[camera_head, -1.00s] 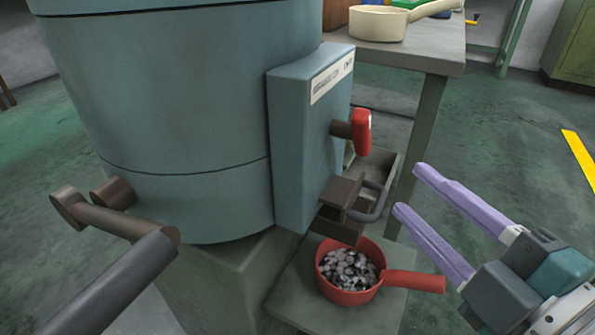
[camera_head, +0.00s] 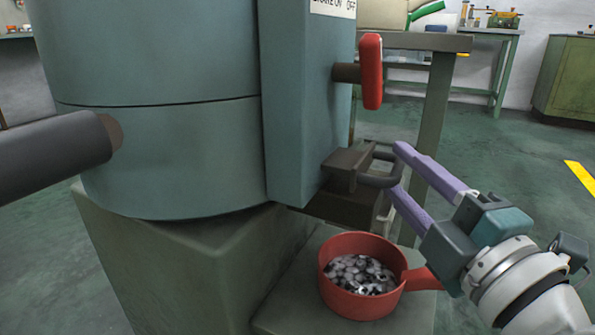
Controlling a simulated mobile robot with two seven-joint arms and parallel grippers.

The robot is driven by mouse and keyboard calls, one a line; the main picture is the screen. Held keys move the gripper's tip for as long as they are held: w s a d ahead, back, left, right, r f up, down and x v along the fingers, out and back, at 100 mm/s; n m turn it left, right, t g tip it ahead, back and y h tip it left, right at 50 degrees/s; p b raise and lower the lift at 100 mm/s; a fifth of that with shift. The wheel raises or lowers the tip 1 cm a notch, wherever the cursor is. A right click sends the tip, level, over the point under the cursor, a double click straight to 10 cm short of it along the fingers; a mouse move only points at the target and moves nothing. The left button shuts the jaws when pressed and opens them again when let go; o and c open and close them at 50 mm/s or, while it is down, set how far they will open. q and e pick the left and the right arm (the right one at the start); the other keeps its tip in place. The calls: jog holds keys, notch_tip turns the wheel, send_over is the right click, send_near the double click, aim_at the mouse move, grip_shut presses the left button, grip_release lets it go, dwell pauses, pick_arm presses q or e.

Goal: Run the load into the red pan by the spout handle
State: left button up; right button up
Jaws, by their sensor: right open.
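The red pan (camera_head: 335,279) stands on a low ledge under the spout, with a heap of small grey metal pieces (camera_head: 360,273) in it and its handle pointing right. The brown spout (camera_head: 343,170) sticks out low on the blue-green machine. Its dark looped spout handle (camera_head: 380,182) is on its right side. My right gripper (camera_head: 394,168) is open, with its purple fingertips at the spout handle, one above and one below in the picture. I cannot tell whether they touch it. My left gripper is not in view.
A red lever (camera_head: 371,72) stands out above the spout. A dark bar (camera_head: 50,158) crosses at the left. A green-legged table (camera_head: 440,42) stands close behind the spout. The green floor (camera_head: 500,160) at the right is open.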

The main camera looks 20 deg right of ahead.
jog(key=shift+w+d+r, duration=0.1)
jog(key=shift+w, duration=0.7)
grip_shut()
dwell(0.9)
